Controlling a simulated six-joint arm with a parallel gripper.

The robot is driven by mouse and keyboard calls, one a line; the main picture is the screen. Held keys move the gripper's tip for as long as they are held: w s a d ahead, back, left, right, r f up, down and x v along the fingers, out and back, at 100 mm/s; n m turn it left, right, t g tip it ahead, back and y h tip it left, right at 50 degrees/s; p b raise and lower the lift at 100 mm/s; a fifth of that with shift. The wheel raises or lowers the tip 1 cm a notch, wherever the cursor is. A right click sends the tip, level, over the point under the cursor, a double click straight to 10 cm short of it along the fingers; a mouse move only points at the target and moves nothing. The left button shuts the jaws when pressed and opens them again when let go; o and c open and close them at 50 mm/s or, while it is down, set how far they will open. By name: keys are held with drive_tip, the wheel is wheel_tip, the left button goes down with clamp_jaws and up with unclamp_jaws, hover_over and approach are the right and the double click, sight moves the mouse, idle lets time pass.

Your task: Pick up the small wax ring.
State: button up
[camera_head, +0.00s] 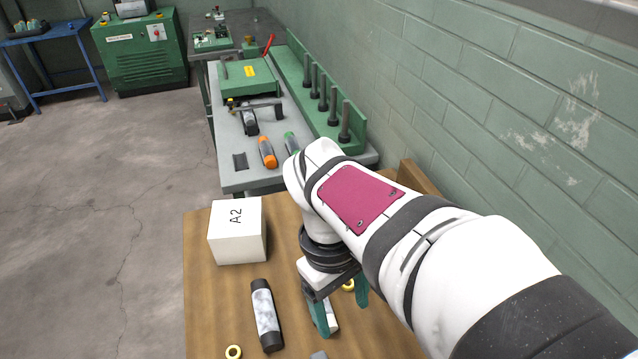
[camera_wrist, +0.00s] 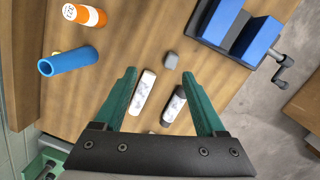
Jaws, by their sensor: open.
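Two small yellow rings lie on the wooden table in the head view. One ring (camera_head: 233,352) is at the bottom edge, left of my gripper. The other ring (camera_head: 348,285) is beside my gripper and partly hidden by it. I cannot tell which is the small wax ring. A sliver of yellow (camera_wrist: 57,52) shows by the blue tube in the wrist view, too little to identify. My gripper (camera_head: 342,318) is open above the table with its green fingers apart. In the wrist view my gripper (camera_wrist: 160,80) holds nothing.
A white cylinder (camera_wrist: 143,92) and a black-ended bobbin (camera_wrist: 174,105) lie below the fingers, near a grey block (camera_wrist: 170,60). A blue tube (camera_wrist: 68,60), orange bottle (camera_wrist: 84,15) and blue vise (camera_wrist: 240,35) surround them. A white A2 box (camera_head: 237,232) stands behind. A brick wall (camera_head: 460,100) is at right.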

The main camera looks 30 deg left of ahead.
drive_tip(key=s+a+f+n+t+h, duration=0.1)
drive_tip(key=a+n, duration=0.2)
drive_tip(key=a, duration=0.2)
drive_tip(key=s+a+f+n, duration=0.2)
drive_tip(key=a+n, duration=0.2)
drive_tip(key=a, duration=0.2)
drive_tip(key=n+t, duration=0.3)
drive_tip(key=n, duration=0.6)
approach(235, 354)
drive_tip(key=x, duration=0.6)
drive_tip(key=shift+d+f, duration=0.1)
drive_tip(key=shift+f, duration=0.1)
clamp_jaws()
